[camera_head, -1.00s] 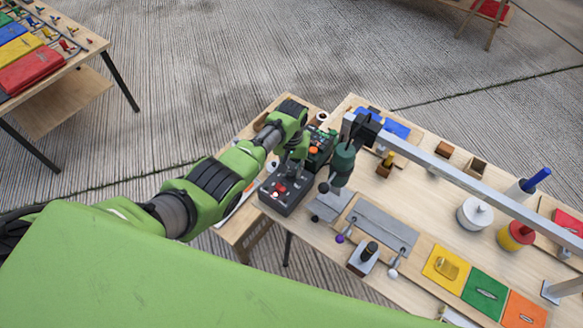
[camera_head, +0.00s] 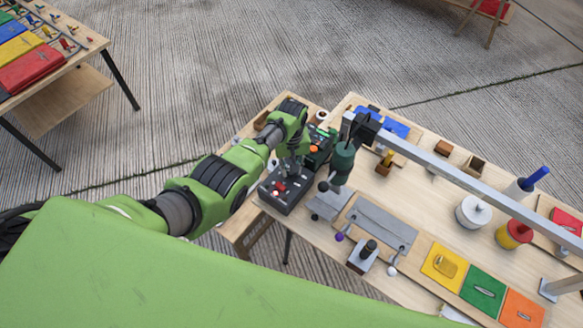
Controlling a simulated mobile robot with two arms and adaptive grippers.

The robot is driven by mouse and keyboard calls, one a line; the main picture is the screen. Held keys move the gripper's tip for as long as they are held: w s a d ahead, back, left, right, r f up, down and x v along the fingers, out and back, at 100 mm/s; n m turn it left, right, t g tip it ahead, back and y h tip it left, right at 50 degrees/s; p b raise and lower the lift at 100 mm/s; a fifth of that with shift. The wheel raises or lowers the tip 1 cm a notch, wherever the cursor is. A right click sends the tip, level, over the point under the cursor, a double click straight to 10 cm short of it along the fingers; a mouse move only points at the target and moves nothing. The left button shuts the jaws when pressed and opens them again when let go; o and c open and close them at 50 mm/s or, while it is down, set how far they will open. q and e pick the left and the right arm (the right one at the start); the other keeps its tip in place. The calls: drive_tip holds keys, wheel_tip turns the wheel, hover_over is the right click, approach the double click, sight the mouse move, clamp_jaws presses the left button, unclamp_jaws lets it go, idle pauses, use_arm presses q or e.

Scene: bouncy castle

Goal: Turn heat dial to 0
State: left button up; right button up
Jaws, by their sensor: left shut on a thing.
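A dark grey control box (camera_head: 287,198) with a red switch (camera_head: 280,187) and small light knobs stands at the table's near left corner. My left arm reaches in from the left and its gripper (camera_head: 293,172) points down at the box's far part. It is shut on what appears to be the heat dial, which the fingers hide. The dial's marks and setting cannot be read. My right gripper is not in view.
A green panel (camera_head: 320,147) with an orange button lies just behind the box. A dark green hanging tool (camera_head: 342,163) on a grey rail (camera_head: 455,176) stands close to the right. The wooden table (camera_head: 425,205) holds pots and coloured plates further right.

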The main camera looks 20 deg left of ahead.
use_arm(q)
drive_tip(key=shift+w, duration=0.1)
drive_tip(key=o, duration=1.1)
drive_tip(key=shift+o, duration=0.2)
wheel_tip(320, 180, up, 12)
